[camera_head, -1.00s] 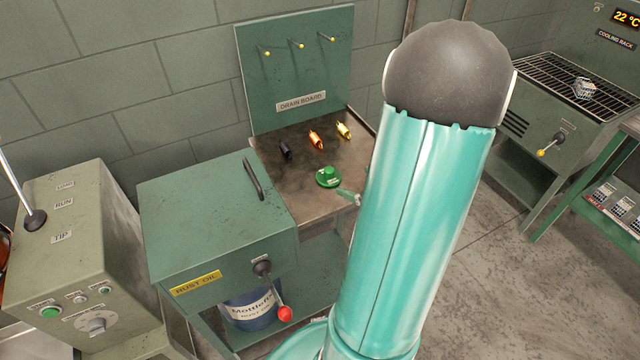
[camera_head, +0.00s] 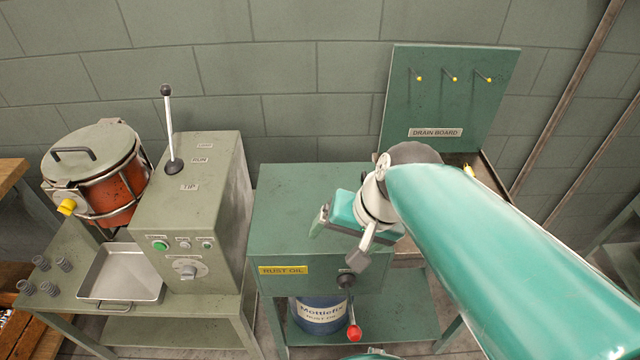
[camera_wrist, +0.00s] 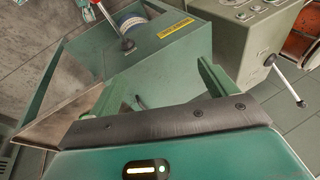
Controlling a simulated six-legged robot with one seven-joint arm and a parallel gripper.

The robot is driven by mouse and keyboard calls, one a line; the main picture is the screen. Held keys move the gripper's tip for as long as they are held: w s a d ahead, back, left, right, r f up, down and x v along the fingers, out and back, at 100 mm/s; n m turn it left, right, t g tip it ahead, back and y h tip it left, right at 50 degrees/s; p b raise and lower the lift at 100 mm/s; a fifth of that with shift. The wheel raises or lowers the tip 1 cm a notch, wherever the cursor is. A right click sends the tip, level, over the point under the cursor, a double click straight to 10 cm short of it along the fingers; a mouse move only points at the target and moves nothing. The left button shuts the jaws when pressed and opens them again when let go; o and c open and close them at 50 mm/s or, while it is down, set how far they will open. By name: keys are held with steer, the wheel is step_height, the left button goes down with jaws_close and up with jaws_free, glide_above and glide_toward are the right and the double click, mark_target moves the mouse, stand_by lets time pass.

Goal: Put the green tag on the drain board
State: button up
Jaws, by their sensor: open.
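The drain board (camera_head: 450,95) is an upright green panel with three yellow-tipped pegs and a label, right of centre in the head view. All three pegs look bare. No green tag is visible now; the ledge below the panel is mostly hidden behind my arm. My gripper (camera_head: 338,240) is over the rust oil box (camera_head: 285,205), its two fingers spread apart. In the wrist view my gripper (camera_wrist: 160,92) is open with nothing between its fingers, and the rust oil box (camera_wrist: 185,55) lies beyond them.
Left of the box stands a grey-green control cabinet (camera_head: 195,220) with an upright lever. Further left are an orange lidded pot (camera_head: 108,190), a metal tray (camera_head: 120,275) and several small springs (camera_head: 45,288). A red-knobbed lever (camera_head: 354,332) sticks out at the box's front.

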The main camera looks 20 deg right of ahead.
steer(key=r+n, duration=0.1)
steer(key=s+a+r+n+t+h, duration=0.1)
steer(key=r+n, duration=0.1)
steer(key=r+n+h, duration=0.1)
steer(key=n, duration=0.1)
steer(key=shift+s+a+r+t, duration=0.15)
steer(key=shift+a+t, duration=0.05)
steer(key=shift+t, duration=0.1)
stand_by(0.8)
